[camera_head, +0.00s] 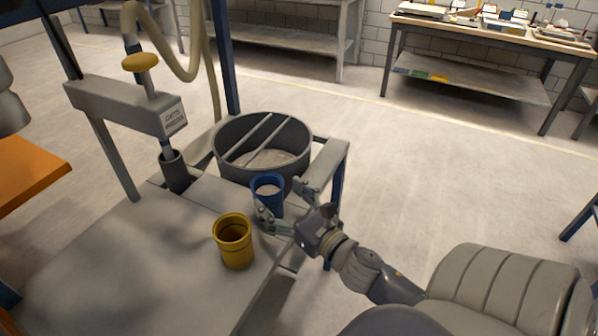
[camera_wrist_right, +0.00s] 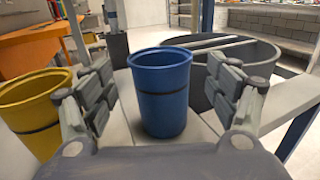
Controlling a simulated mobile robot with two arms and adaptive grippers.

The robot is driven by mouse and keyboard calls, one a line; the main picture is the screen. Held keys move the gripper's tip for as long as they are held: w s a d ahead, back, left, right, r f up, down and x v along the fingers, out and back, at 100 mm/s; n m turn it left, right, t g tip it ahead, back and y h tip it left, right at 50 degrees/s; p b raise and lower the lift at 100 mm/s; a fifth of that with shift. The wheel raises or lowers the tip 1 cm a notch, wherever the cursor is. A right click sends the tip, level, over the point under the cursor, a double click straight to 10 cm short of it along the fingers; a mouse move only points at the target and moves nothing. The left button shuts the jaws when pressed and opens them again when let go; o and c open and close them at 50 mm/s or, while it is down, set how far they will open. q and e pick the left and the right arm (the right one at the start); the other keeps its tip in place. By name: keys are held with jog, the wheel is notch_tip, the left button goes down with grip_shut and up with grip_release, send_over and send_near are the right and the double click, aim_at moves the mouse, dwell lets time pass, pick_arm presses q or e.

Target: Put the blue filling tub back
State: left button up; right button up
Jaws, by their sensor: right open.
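The blue filling tub (camera_head: 267,193) stands upright on the grey table (camera_head: 110,255), close in front of the round grey bin. In the head view it appears to hold pale material. My right gripper (camera_head: 281,199) is open, with its fingers on either side of the tub. In the right wrist view the blue tub (camera_wrist_right: 160,92) stands between the two open fingers, with a visible gap on each side. A yellow tub (camera_head: 234,242) stands upright to the left and nearer; it also shows in the right wrist view (camera_wrist_right: 36,110). My left gripper is not seen.
The round grey bin (camera_head: 231,135) with crossbars stands right behind the blue tub. A grey press-like device (camera_head: 130,107) with a yellow knob is at the left. The table's front left is clear. A workbench (camera_head: 490,36) stands far off at the back right.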

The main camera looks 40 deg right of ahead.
jog(key=s+b, duration=0.1)
jog(key=s, duration=0.6)
jog(key=shift+w, duration=0.1)
dwell(0.4)
